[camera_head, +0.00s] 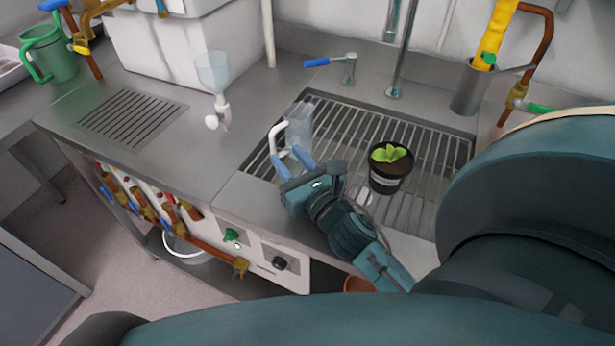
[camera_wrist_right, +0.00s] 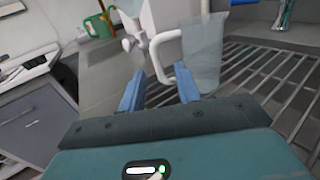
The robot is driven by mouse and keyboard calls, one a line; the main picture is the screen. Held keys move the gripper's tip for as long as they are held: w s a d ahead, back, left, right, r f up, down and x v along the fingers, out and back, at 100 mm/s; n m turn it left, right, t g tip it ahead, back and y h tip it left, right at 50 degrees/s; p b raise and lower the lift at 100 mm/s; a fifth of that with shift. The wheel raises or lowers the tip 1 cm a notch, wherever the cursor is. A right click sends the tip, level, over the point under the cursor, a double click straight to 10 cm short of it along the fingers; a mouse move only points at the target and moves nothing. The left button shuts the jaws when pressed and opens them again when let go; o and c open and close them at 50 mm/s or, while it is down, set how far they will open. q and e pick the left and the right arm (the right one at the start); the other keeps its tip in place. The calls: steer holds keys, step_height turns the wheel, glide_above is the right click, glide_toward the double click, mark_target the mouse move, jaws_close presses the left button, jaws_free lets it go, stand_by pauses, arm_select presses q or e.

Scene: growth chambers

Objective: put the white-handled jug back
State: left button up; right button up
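The white-handled jug (camera_head: 301,124) is clear and stands upright at the left end of the sink grate. Its white handle (camera_head: 274,136) faces left, and the jug also shows in the wrist view (camera_wrist_right: 203,55). My right gripper (camera_head: 290,161) is at the near side of the jug, close to the handle. Its two blue fingers are apart, and in the wrist view (camera_wrist_right: 158,88) the lower part of the handle appears between them. I cannot tell whether a finger touches the handle. My left gripper is not in view.
A potted plant (camera_head: 390,168) stands on the grate (camera_head: 425,150) right of the jug. A clear funnel-like vessel (camera_head: 213,75) stands left on the steel counter (camera_head: 185,150). A green jug (camera_head: 48,55) is at the far left. A tap with a blue lever (camera_head: 330,62) is behind the grate.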

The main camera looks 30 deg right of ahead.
steer(key=s+b, duration=0.1)
steer(key=s, duration=0.5)
steer(key=shift+a, duration=0.15)
steer(key=shift+s, duration=0.25)
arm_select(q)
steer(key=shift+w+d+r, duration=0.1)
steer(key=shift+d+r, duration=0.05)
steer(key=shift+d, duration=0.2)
arm_select(e)
steer(key=shift+s, duration=0.15)
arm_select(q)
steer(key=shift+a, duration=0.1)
